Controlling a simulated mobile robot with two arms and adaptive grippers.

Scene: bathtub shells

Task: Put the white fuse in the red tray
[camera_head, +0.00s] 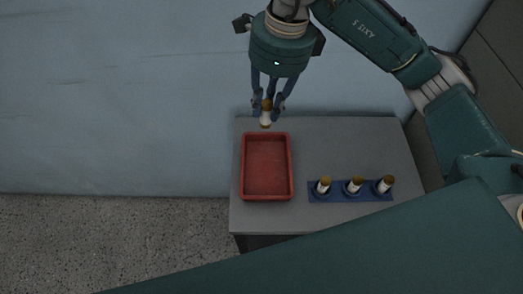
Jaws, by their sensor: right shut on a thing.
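My right gripper (267,106) comes down from the top of the head view and is shut on a white fuse (265,119) with a brown-gold end. The fuse is held upright, just beyond the far edge of the red tray (243,168) in the picture. Its height above the table is hard to tell. The red tray is rectangular, looks empty, and lies on the left part of the grey table. My left gripper is not in view.
A pale wall (120,90) stands behind. My own green body part covers the lower right.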

